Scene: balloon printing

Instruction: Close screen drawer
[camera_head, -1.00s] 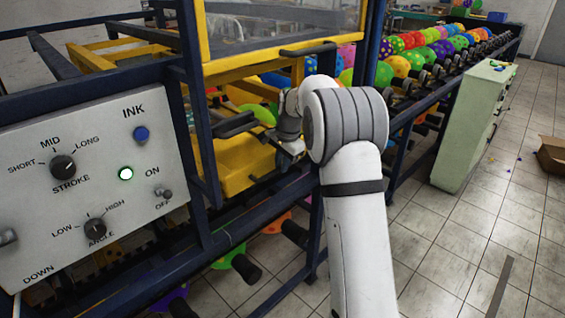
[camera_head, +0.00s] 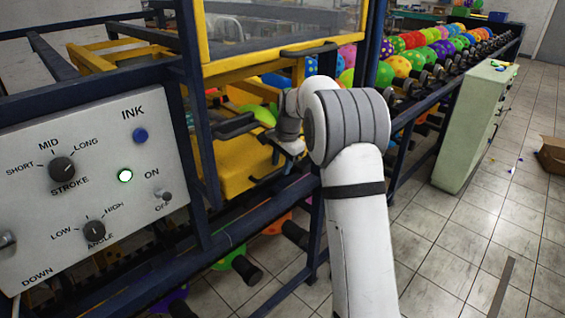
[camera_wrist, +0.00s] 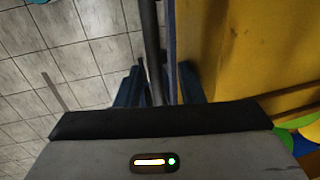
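In the head view, a yellow drawer-like unit (camera_head: 222,172), probably the screen drawer, sits inside the dark blue machine frame, under a clear panel with a yellow frame (camera_head: 250,66). Its yellow side also fills the upper right of the wrist view (camera_wrist: 235,50). My gripper (camera_head: 290,158) is at the unit's right side, partly hidden by my arm. In the wrist view, the blue fingers of my gripper (camera_wrist: 160,88) stand apart on either side of a dark bar (camera_wrist: 151,40). I cannot tell whether they touch it.
A control panel (camera_head: 95,180) with knobs and a lit green lamp is at the left. Blue frame rails (camera_head: 255,218) run below the gripper. A rack of colourful balloons (camera_head: 437,52) and a pale green cabinet (camera_head: 465,130) stand at the right. Tiled floor (camera_head: 450,240) is open there.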

